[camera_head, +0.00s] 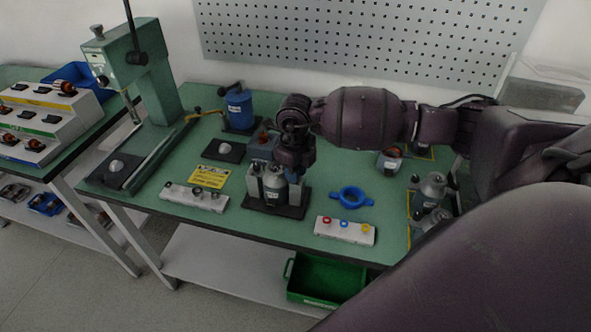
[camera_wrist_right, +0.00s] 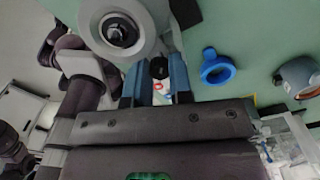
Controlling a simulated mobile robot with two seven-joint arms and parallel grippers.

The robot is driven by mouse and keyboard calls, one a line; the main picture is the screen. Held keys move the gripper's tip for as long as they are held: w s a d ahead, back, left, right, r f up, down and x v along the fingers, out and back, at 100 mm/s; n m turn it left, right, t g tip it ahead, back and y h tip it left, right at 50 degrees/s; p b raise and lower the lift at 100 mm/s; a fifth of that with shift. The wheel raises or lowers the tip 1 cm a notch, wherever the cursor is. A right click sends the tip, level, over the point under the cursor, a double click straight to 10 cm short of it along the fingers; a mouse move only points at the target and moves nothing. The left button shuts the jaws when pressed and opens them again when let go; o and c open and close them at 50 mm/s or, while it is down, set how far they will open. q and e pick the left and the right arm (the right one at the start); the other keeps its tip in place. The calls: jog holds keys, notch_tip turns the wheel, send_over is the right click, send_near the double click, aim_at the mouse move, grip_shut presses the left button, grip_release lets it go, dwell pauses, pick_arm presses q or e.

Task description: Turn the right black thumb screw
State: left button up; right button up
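A grey metal housing (camera_head: 274,184) stands upright between pale blocks on a black base plate (camera_head: 277,209) near the front middle of the bench. In the wrist view the round housing (camera_wrist_right: 119,33) fills the top left, with a dark centre. A black thumb screw (camera_wrist_right: 159,68) shows beside it, between the two blue fingertips. My right gripper (camera_wrist_right: 157,80) is open around this screw, with a narrow gap visible at least on the left. In the head view my right gripper (camera_head: 290,165) is just above and behind the housing and hides the screw. My left gripper is out of view.
A blue ring (camera_head: 351,197) and a white block with coloured knobs (camera_head: 345,231) lie right of the fixture. A white strip with knobs (camera_head: 194,198) and a yellow label (camera_head: 211,178) lie left. A green press (camera_head: 140,75) stands at the left; metal bottles (camera_head: 432,187) stand right.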

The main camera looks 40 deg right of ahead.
jog(key=o, duration=0.4)
notch_tip(320, 180, up, 11)
jog(key=shift+f, duration=0.1)
dwell(0.4)
